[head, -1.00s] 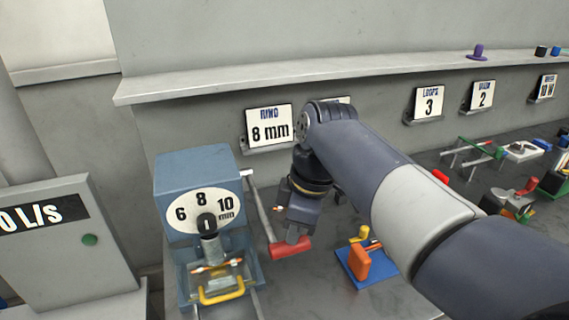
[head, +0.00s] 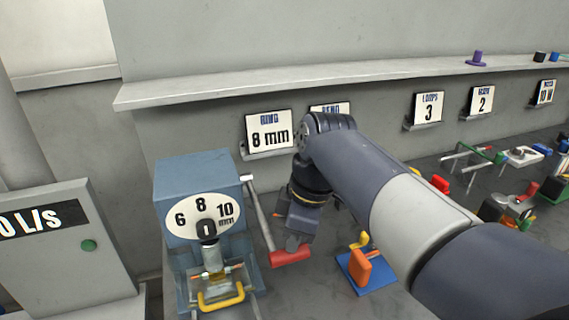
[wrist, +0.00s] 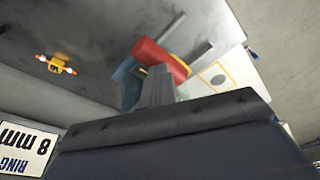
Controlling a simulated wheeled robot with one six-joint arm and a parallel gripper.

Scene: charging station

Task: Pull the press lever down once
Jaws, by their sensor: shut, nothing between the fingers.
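The press (head: 195,175) is a blue-grey box with a dial marked 6, 8 and 10 mm, at the left of the head view. Its lever (head: 258,215) is a grey rod on the right side, slanting down to a red handle (head: 292,257). My gripper (head: 296,243) is shut and empty, pointing down at the top of the red handle. In the wrist view the fingertips (wrist: 158,72) overlap the red handle (wrist: 160,58) and seem to touch it. The exact contact is hidden.
A blue plate with an orange block (head: 359,267) lies right of the handle. A yellow-handled clear fixture (head: 221,298) is at the press front. A sign reading 8 mm (head: 269,134) stands behind. A grey cabinet (head: 60,240) is at left. More fixtures stand farther right.

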